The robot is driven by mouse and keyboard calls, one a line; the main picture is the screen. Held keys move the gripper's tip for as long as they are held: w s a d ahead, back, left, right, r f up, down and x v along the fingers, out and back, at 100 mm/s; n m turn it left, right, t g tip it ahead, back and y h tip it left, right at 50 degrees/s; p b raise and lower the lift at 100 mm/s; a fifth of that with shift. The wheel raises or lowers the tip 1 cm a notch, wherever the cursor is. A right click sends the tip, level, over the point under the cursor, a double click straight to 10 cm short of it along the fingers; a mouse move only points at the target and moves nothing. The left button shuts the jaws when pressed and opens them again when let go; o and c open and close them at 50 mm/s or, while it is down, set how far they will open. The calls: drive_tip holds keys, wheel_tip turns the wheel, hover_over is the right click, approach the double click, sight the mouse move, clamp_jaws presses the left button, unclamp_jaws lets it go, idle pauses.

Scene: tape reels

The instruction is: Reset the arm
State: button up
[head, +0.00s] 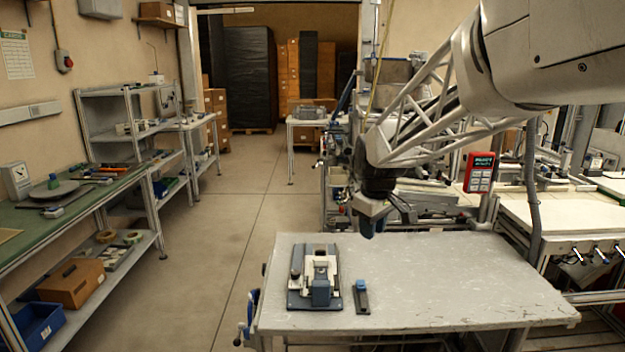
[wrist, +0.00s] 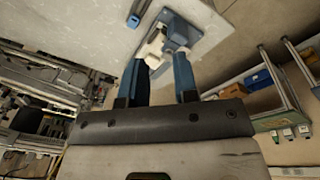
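My gripper (head: 372,226) hangs in the air above the back part of the grey worktable (head: 450,290). In the wrist view the two blue fingers of the gripper (wrist: 159,78) stand apart with nothing visibly held between them. A blue-and-white device (head: 321,280) on a flat base plate sits at the table's front left. It also shows beyond the fingertips in the wrist view (wrist: 178,32). A small dark tool with a blue end (head: 361,297) lies just right of the device, apart from it. The gripper touches neither of them.
The right side of the worktable is bare. A red control box (head: 480,172) stands behind it. At left, a green-topped bench (head: 75,203) has tape rolls (head: 105,236), a brown box (head: 70,283) and a blue bin (head: 38,325) on its lower shelf. Open floor lies between.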

drive_tip(key=s+d+f+m, duration=0.1)
drive_tip(key=s+m, duration=0.1)
drive_tip(key=s, duration=0.9)
drive_tip(key=s+d+f+m, duration=0.1)
drive_tip(key=s+d+m, duration=0.1)
drive_tip(key=s, duration=1)
drive_tip(key=s+d+f+m+t, duration=0.1)
drive_tip(key=s+m, duration=0.3)
drive_tip(key=s, duration=0.7)
drive_tip(key=shift+s+d+f, duration=0.15)
drive_tip(key=shift+d+f, duration=0.2)
drive_tip(key=shift+f, duration=0.1)
